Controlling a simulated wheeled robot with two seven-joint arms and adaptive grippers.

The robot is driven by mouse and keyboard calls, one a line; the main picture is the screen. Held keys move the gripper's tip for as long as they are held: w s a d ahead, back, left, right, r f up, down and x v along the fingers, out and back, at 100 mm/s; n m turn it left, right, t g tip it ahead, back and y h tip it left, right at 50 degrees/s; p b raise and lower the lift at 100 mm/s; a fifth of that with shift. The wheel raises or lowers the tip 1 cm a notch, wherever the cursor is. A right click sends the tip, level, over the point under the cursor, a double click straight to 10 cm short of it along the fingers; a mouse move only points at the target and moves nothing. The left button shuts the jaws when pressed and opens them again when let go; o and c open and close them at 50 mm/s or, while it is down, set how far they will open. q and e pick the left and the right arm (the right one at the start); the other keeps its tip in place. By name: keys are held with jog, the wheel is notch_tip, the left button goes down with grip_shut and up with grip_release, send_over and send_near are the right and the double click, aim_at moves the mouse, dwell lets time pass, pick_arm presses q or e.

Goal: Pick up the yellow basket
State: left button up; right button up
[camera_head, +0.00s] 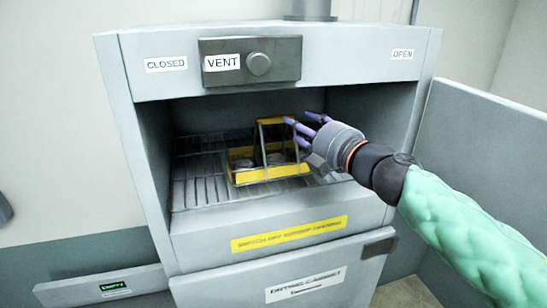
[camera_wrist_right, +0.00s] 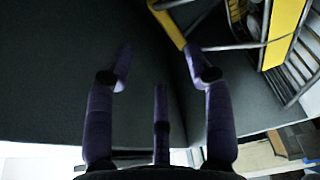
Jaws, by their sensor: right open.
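The yellow basket (camera_head: 267,172) sits on the wire rack inside the grey cabinet, with some dark round items in it. Its handle rises on metal bars to a yellow top grip (camera_head: 271,120). My right gripper (camera_head: 300,130) reaches in from the right, its purple fingers at the right end of the handle grip. In the right wrist view the fingers (camera_wrist_right: 160,75) are spread apart, with nothing between them. The yellow grip (camera_wrist_right: 168,24) shows there just beyond the fingertips, and the basket's yellow wall (camera_wrist_right: 286,32) is at upper right. My left gripper is not in view.
The cabinet's side walls and top panel, with a VENT knob (camera_head: 259,64), frame the opening. The wire rack (camera_head: 200,180) is bare to the left of the basket. An open door panel (camera_head: 485,150) stands at the right, behind my right arm.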

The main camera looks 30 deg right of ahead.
aim_at(278, 118)
jog(key=w, duration=0.4)
jog(key=shift+w+f, duration=0.15)
jog(key=shift+f, duration=0.15)
jog(key=shift+w+a, duration=0.1)
jog(key=shift+w, duration=0.15)
jog(key=shift+w+a+f+b, duration=0.15)
jog(key=shift+b, duration=0.25)
jog(key=w, duration=0.4)
jog(key=shift+w+a+f+b, duration=0.1)
jog(key=shift+w+f+b, duration=0.1)
jog(key=shift+b, duration=0.15)
jog(key=shift+s+r, duration=0.2)
jog(key=shift+s, duration=0.25)
jog(key=c, duration=0.5)
jog(key=shift+w+f, duration=0.1)
jog(key=shift+w, duration=0.1)
grip_shut()
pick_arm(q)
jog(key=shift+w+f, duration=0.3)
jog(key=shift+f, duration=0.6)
